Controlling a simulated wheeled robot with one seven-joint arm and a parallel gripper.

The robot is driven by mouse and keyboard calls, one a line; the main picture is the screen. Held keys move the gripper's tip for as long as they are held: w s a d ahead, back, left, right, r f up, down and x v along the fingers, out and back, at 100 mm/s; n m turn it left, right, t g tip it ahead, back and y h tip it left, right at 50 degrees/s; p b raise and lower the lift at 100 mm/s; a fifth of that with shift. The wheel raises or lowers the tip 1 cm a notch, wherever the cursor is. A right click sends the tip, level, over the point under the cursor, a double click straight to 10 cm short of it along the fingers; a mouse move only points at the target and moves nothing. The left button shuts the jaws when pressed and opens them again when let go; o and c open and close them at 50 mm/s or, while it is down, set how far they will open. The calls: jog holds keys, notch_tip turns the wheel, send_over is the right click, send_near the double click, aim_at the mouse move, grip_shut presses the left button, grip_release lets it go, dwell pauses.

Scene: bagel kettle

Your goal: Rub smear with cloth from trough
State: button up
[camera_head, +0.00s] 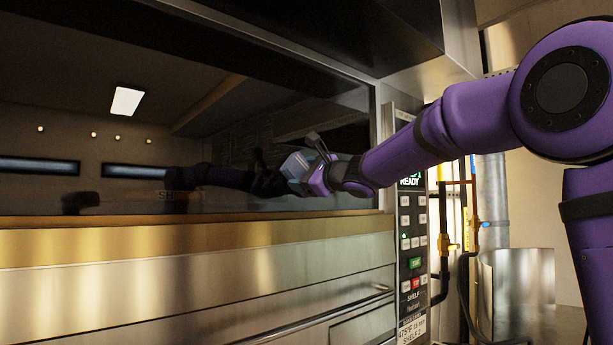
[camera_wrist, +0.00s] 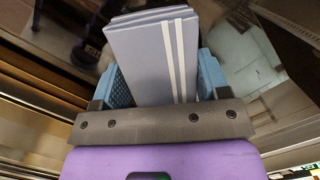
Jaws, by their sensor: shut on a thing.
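My gripper (camera_head: 318,170) is shut on a folded cloth (camera_head: 296,165) in front of the dark glass window (camera_head: 250,130). In the wrist view, the cloth (camera_wrist: 140,60) is grey-blue with white stripes and folded in layers. It stands between the blue finger pads of my gripper (camera_wrist: 160,78). The cloth's far end is close to the glass; I cannot tell whether it touches. The glass mirrors my purple arm. I cannot make out a distinct smear among the reflections. No trough is clearly visible.
A control panel (camera_head: 411,235) with buttons and a green READY display stands right of the window. A brass-coloured ledge (camera_head: 150,245) and a steel front with a handle bar (camera_head: 320,318) lie below. Pipes (camera_head: 490,190) and cables run at the right.

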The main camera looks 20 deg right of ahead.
jog(key=shift+s, duration=0.1)
jog(key=shift+r+v, duration=0.1)
jog(key=shift+v, duration=1.35)
jog(key=shift+r+v, duration=0.15)
jog(key=shift+v, duration=1.3)
jog(key=shift+s+a, duration=0.1)
jog(key=shift+s, duration=0.15)
jog(key=v, duration=0.2)
jog(key=shift+s+r, duration=0.1)
jog(key=shift+s, duration=0.3)
